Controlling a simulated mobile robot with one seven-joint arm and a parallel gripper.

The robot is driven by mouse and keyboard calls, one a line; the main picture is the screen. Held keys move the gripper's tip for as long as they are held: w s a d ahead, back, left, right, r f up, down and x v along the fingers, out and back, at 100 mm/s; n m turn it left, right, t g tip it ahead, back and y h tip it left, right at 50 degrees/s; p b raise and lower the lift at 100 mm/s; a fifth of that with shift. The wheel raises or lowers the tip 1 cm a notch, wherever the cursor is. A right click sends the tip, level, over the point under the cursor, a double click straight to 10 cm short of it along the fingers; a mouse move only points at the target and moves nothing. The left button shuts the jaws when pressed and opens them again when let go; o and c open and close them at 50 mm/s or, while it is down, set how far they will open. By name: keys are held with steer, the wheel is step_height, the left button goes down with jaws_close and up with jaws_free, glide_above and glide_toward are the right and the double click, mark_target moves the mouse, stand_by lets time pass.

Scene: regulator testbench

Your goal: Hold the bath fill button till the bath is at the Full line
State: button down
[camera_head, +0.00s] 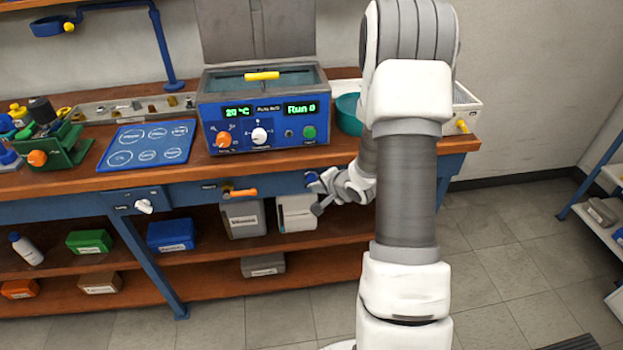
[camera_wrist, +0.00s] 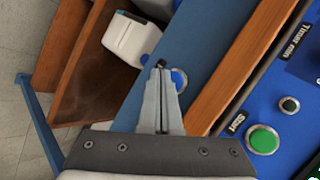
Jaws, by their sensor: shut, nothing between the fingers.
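The bath (camera_head: 206,112) is a blue box on the bench with an open grey-rimmed tank of greenish water on top. Its displays read about 20 °C and Run 0. The Full line cannot be made out. In the wrist view, a round blue button (camera_wrist: 179,78) with a pale ring sits on the blue bench-front rail, partly hidden behind my fingers; its label is not visible. My gripper (camera_wrist: 161,66) is shut and empty, its tips at the button's edge. Contact cannot be told. In the head view my gripper is at the rail below the bath's right end.
The bath's panel has an orange knob (camera_head: 224,139), a white knob (camera_head: 259,136) and a green Start button (camera_head: 309,132). A teal bowl (camera_head: 348,112) and a white tray (camera_head: 466,108) stand to its right. A white bin (camera_head: 296,214) is under the rail near my gripper.

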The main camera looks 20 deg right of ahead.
steer(key=s, duration=0.2)
steer(key=s+a, duration=0.1)
steer(key=s, duration=0.1)
steer(key=shift+s+a, duration=0.15)
steer(key=shift+s, duration=0.1)
stand_by(0.3)
steer(key=s+a+r+n+g+h+p, duration=0.1)
steer(key=s+r+n+h+p, duration=0.15)
steer(key=r, duration=0.85)
steer(key=s+a+r+n+g+h+p, duration=0.1)
steer(key=s+a+r+n+p, duration=0.2)
steer(key=r, duration=0.8)
steer(key=s+a+r+n+g+y+p, duration=0.1)
steer(key=s+a+r+n, duration=0.3)
steer(key=s, duration=0.4)
steer(key=s+a+r+n+g+y+p, duration=0.1)
steer(key=s+a+r+n+p, duration=0.2)
steer(key=s+a+r, duration=0.3)
steer(key=s+r+n, duration=0.1)
steer(key=s+r, duration=0.2)
steer(key=shift+s+a+r+n, duration=0.15)
steer(key=shift+a+r+n, duration=0.05)
steer(key=shift+n, duration=0.15)
